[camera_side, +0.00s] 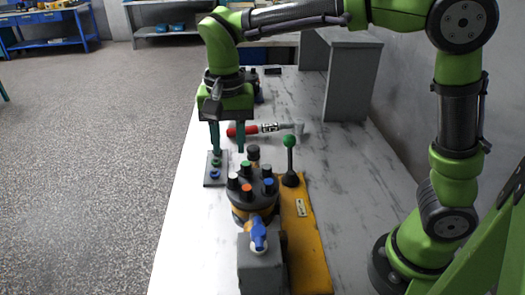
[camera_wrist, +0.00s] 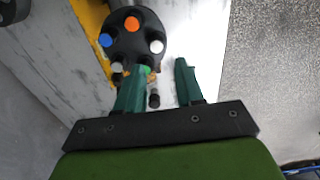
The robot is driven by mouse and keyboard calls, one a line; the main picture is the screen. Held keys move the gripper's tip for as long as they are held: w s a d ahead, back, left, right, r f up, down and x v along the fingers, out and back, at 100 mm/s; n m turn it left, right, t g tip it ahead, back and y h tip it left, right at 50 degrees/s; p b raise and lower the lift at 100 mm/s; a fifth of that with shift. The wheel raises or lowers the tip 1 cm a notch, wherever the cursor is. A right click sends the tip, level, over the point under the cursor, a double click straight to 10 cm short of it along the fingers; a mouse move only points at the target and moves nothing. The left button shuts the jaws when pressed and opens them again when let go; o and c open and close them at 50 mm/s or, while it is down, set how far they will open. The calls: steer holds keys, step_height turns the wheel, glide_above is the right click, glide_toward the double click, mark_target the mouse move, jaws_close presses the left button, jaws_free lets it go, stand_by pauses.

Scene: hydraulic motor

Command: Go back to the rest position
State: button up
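My gripper (camera_side: 228,150) hangs pointing down over the table, above the small grey plate (camera_side: 208,181) with green and blue buttons. Its two green fingers are apart, with nothing seen held between them. They also show spread in the wrist view (camera_wrist: 160,68). The dark round hydraulic motor (camera_side: 241,209), with orange, blue, white and green caps on top, stands to the right of and nearer the side camera than the fingers. In the wrist view the motor (camera_wrist: 134,47) is beyond the fingertips, and the left finger overlaps its edge.
A green-knobbed lever (camera_side: 289,142) rises from the yellow base (camera_side: 311,245). A blue-handled part (camera_side: 258,235) sits on a grey block (camera_side: 262,268). A red-handled tool (camera_side: 265,129) lies behind the gripper. A grey stand (camera_side: 351,82) is at the back right.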

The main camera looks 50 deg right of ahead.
steer(key=shift+s+f+n, duration=0.4)
steer(key=shift+f+n, duration=0.25)
steer(key=shift+n, duration=0.15)
steer(key=s+d+r+n+t+y, duration=0.2)
steer(key=s+d+t, duration=0.5)
steer(key=s+d, duration=0.4)
steer(key=shift+s+d+r+n, duration=0.2)
steer(key=shift+s+n, duration=0.4)
steer(key=shift+s, duration=0.45)
